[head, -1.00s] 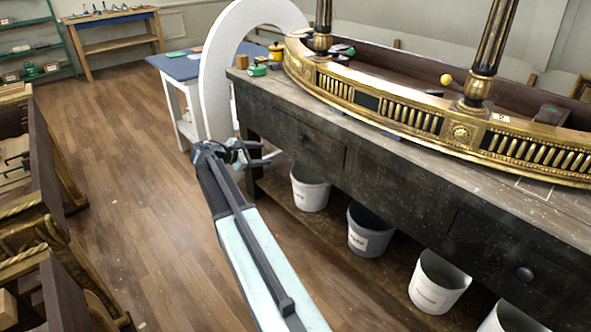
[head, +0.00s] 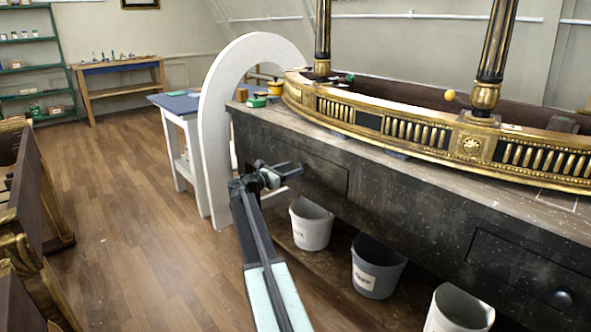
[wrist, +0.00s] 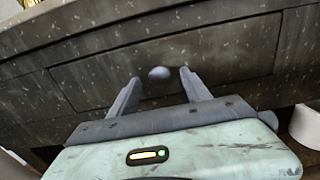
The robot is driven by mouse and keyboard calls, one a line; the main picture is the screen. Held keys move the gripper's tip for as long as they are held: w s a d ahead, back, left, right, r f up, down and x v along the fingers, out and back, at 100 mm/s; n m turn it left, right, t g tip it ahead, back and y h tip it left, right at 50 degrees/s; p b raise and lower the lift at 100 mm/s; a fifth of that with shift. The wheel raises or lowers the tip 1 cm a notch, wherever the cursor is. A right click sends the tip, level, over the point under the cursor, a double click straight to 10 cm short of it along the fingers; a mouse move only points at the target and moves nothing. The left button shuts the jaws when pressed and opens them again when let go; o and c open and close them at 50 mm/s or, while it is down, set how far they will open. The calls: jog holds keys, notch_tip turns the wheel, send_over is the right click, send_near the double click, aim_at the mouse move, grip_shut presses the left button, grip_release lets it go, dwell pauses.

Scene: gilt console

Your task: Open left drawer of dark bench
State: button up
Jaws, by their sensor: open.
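The dark bench (head: 408,200) runs along the right in the head view, with a paint-flecked, worn front. Its left drawer (head: 328,178) looks shut, and my gripper partly covers it there. In the wrist view the drawer front (wrist: 215,58) is outlined by a thin seam, with a round grey knob (wrist: 159,73) near its middle. My gripper (wrist: 158,84) is open and empty, its two fingers on either side of the knob in that view. I cannot tell whether the fingertips reach past it. In the head view my gripper (head: 292,172) is close to the drawer front.
Several buckets, one a white bucket (head: 311,224), stand under the bench. A gilt console piece (head: 400,132) lies on its top. A white arch (head: 215,130) stands at the bench's left end. Wooden floor (head: 130,200) is clear to the left of my arm.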

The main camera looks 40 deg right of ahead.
jog(key=shift+d, duration=1.05)
jog(key=shift+s, duration=0.1)
grip_shut()
dwell(0.4)
